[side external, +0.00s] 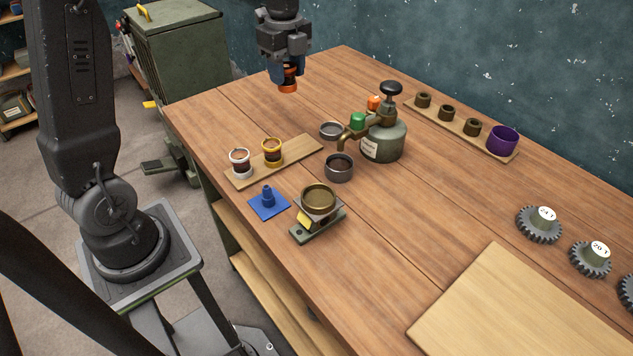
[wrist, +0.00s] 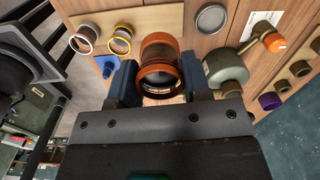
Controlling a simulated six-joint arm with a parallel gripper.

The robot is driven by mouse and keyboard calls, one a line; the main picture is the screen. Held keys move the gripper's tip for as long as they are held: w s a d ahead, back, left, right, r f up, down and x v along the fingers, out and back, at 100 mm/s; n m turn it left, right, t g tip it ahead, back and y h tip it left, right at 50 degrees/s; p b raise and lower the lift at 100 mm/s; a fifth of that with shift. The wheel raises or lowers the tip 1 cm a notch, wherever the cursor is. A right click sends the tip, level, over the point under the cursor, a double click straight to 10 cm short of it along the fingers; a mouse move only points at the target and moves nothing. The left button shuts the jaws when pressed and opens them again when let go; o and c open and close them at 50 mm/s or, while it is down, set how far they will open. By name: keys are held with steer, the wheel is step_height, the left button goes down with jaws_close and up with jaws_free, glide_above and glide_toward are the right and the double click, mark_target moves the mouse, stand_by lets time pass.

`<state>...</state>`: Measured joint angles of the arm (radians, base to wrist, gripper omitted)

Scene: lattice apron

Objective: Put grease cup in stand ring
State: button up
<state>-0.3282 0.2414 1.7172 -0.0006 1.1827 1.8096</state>
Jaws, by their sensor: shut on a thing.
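My gripper (side external: 288,72) is shut on an orange-rimmed cup (side external: 288,86), which I take to be the grease cup. It holds it upright, well above the back left of the table. In the wrist view the orange cup (wrist: 158,72) sits between both fingers, and its near rim shows as a ring. A small stand with a brass ring-shaped top (side external: 318,196) and a yellow tag is on the table, in front of and apart from my gripper. I cannot tell for sure that it is the stand ring. I cannot make it out in the wrist view.
A white-rimmed cup (side external: 240,163) and a yellow-rimmed cup (side external: 272,152) stand on a wooden board. A blue pad with a peg (side external: 268,199) is nearby. A dispenser (side external: 383,138) has a dark cup (side external: 339,168) by its spout. A purple cup (side external: 502,140) and gears are right.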

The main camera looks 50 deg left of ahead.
steer(key=s+d+r+m, duration=0.4)
steer(key=s+d+m, duration=0.2)
steer(key=s+d, duration=0.55)
steer(key=shift+m, duration=0.3)
steer(key=d+f, duration=0.2)
steer(key=d, duration=0.2)
steer(key=d+f, duration=0.2)
steer(key=d, duration=0.1)
steer(key=w+d+f, duration=0.1)
steer(key=d+f, duration=0.1)
steer(key=d, duration=0.2)
steer(key=shift+d+f, duration=0.25)
steer(key=shift+d, duration=0.1)
steer(key=shift+d+f, duration=0.15)
steer(key=shift+d, duration=0.1)
steer(key=shift+f, duration=2)
